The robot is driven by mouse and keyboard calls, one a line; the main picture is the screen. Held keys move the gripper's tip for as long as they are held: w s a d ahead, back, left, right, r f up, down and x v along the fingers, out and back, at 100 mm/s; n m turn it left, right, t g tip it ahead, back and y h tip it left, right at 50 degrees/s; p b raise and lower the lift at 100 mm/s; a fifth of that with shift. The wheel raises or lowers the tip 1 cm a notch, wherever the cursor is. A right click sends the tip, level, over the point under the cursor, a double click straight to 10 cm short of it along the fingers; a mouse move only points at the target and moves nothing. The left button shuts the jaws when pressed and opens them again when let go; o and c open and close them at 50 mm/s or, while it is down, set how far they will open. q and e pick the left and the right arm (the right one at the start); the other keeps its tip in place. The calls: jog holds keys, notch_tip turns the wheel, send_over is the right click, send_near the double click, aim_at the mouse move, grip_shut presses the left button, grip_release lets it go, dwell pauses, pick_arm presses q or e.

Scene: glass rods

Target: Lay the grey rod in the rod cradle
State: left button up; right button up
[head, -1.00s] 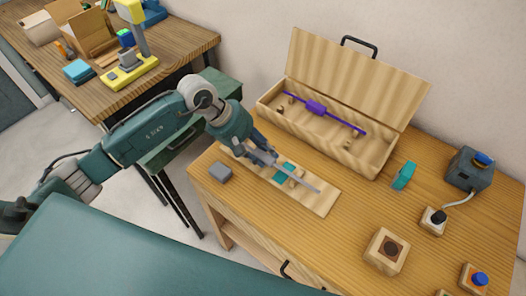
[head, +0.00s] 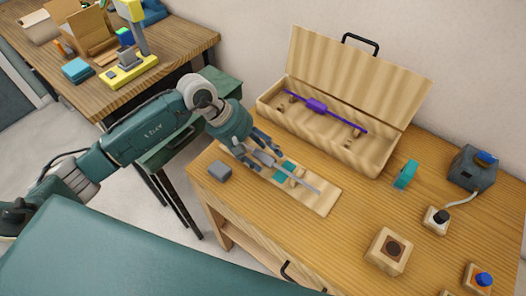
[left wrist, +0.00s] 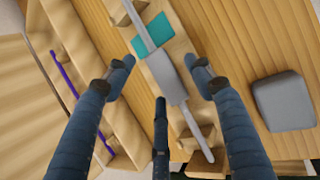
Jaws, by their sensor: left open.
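The grey rod (head: 308,186), with a thicker grey middle, lies lengthwise along the rod cradle (head: 325,202), a pale wooden board with wooden supports and a teal patch. In the left wrist view the rod's thick middle (left wrist: 166,74) is beside the teal patch, and its thin ends pass over the two supports. I cannot tell how deeply it sits in them. My left gripper (head: 258,150) is open above the rod. In the left wrist view its fingers (left wrist: 162,80) are apart on both sides of the thick middle, with gaps. My right gripper is out of view.
An open wooden box (head: 320,146) with a purple rod (head: 316,105) stands behind the cradle. A grey block (head: 220,171) lies at the left.

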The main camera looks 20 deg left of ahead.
pick_arm(q)
jog(key=v, duration=1.2)
